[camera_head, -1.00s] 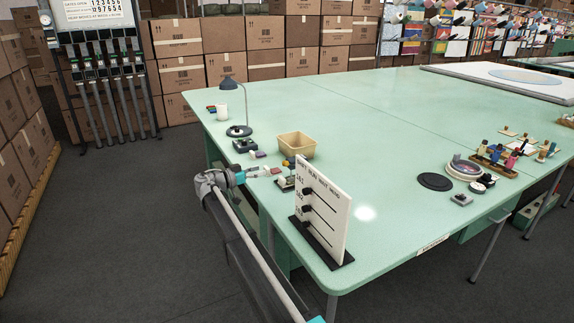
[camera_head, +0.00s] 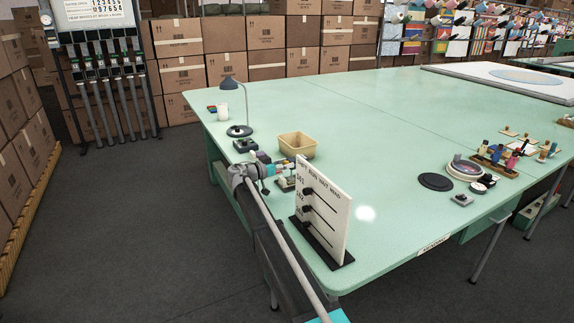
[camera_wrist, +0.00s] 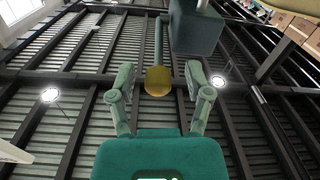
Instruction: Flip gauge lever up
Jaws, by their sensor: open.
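In the wrist view, my gripper (camera_wrist: 159,79) is open, its two fingers apart. A yellow knob (camera_wrist: 157,81) on a thin teal rod (camera_wrist: 158,40) shows between the fingertips; it looks like the gauge lever. No contact with either finger shows. A dark box (camera_wrist: 195,32) is just above and right of the knob, probably the gauge body. In the head view, the end of my arm is over the table's near left edge, beside a small device (camera_head: 285,184). The fingers are too small to make out there, and my arm partly hides that area.
A white panel with black sliders (camera_head: 338,212) stands close to the right of my arm's end. A tan bin (camera_head: 296,145) and a desk lamp (camera_head: 240,130) are behind it on the green table (camera_head: 390,125). The table's middle is clear.

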